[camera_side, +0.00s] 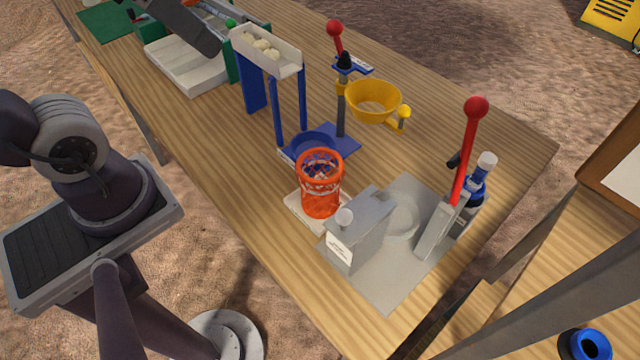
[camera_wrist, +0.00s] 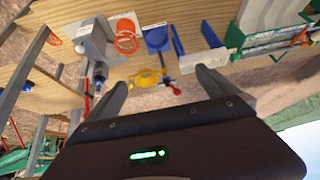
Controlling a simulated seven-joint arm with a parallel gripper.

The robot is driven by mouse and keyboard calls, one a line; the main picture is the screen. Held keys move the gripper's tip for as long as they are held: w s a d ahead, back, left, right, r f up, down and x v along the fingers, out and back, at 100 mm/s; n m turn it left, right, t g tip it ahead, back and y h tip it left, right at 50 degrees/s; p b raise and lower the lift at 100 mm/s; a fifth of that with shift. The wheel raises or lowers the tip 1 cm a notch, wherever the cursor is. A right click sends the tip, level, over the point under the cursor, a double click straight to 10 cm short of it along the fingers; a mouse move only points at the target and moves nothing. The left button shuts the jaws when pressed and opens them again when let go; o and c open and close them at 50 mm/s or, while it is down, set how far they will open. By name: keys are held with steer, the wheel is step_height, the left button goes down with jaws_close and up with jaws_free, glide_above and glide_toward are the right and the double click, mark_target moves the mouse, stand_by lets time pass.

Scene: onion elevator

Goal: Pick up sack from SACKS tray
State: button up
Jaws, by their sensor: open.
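An orange mesh sack (camera_side: 320,187) stands upright, open at the top, on a small pale tray (camera_side: 300,214) beside a grey machine. I cannot read a SACKS label on the tray. In the wrist view the orange mesh sack (camera_wrist: 126,43) shows near the top with the white tray (camera_wrist: 122,18) behind it. My gripper (camera_wrist: 162,88) is open, with its two fingers wide apart, nothing between them and well away from the sack.
A grey machine (camera_side: 400,258) with a red lever (camera_side: 468,150) stands right of the sack. Behind it are a blue stand (camera_side: 277,115) with a chute (camera_side: 268,52) of pale onions and a yellow funnel (camera_side: 373,100). The table's near left edge is mostly clear.

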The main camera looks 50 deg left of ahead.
mark_target(321, 182)
steer(key=w+a+r+m+t+y, duration=0.15)
steer(key=w+a+r+t, duration=0.3)
steer(key=w, duration=0.45)
steer(key=w+a+r+m+t+y, duration=0.1)
steer(key=w+a+r+t+y, duration=0.1)
steer(key=w+a+r+t, duration=0.5)
steer(key=w+d+f+m+g+h, duration=0.2)
steer(key=w+d+m+h, duration=0.45)
steer(key=d, duration=0.25)
steer(key=s+d+f+m+g+h, duration=0.5)
steer(key=s+d+f+g+h, duration=0.1)
steer(key=s+f+g+h, duration=0.4)
step_height(321, 182, down, 30)
steer(key=s+g, duration=0.1)
steer(key=s, duration=0.1)
steer(key=shift+y, duration=0.5)
steer(key=x, duration=0.7)
steer(key=shift+w+d+r, duration=0.25)
steer(key=shift+w+d, duration=0.15)
steer(key=shift+w, duration=0.05)
steer(key=c, duration=1.4)
